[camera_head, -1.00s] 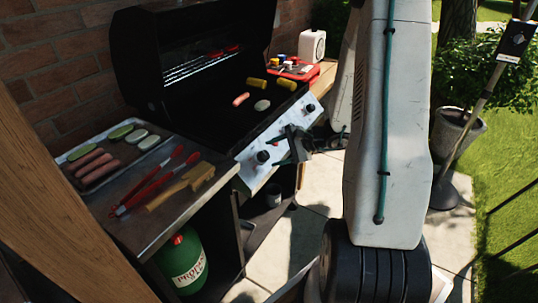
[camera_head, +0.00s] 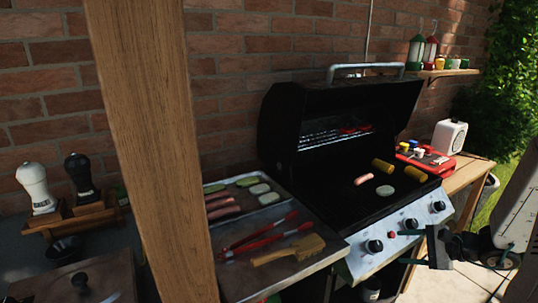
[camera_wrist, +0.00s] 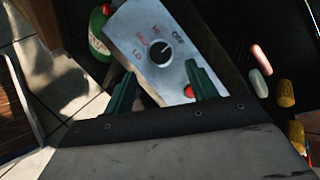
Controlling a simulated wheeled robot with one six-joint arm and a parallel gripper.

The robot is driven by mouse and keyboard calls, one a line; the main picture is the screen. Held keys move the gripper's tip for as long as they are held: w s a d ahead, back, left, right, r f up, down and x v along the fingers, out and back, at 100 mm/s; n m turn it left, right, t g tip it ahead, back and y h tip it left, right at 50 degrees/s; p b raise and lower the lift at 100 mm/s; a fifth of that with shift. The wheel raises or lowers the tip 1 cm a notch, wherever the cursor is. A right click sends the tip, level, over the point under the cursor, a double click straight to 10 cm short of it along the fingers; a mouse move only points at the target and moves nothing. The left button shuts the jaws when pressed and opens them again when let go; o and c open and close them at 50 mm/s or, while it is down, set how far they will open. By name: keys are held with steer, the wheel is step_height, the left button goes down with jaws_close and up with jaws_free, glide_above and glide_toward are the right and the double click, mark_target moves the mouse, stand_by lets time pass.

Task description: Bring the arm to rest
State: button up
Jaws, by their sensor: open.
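My gripper (camera_head: 436,246) is in front of the grill's control panel, at the right of the head view. In the wrist view its two green fingers (camera_wrist: 158,92) stand apart with nothing between them. Beyond them is the grill's front panel (camera_wrist: 135,30) with a black knob (camera_wrist: 160,51) marked from LO to HI and OFF. I cannot tell whether the fingers touch the panel. The black grill (camera_head: 340,140) has its lid up. A sausage (camera_head: 363,178), two corn cobs (camera_head: 382,166) and a pale round slice (camera_head: 385,190) lie on its grate.
Left of the grill, a side shelf holds a tray of sausages and slices (camera_head: 222,207), red tongs (camera_head: 262,234) and a wooden brush (camera_head: 288,250). A wooden post (camera_head: 150,150) stands in front. A red tray (camera_head: 425,158) and white box (camera_head: 449,136) are at the right.

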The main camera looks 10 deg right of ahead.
steer(key=s+a+r+n+g+h, duration=0.7)
steer(key=s+a+r+n, duration=1.1)
steer(key=s+a+r, duration=0.3)
steer(key=shift+s+a+r+g+h, duration=0.35)
steer(key=shift+s+r+g+h, duration=0.05)
steer(key=shift+r+g, duration=0.15)
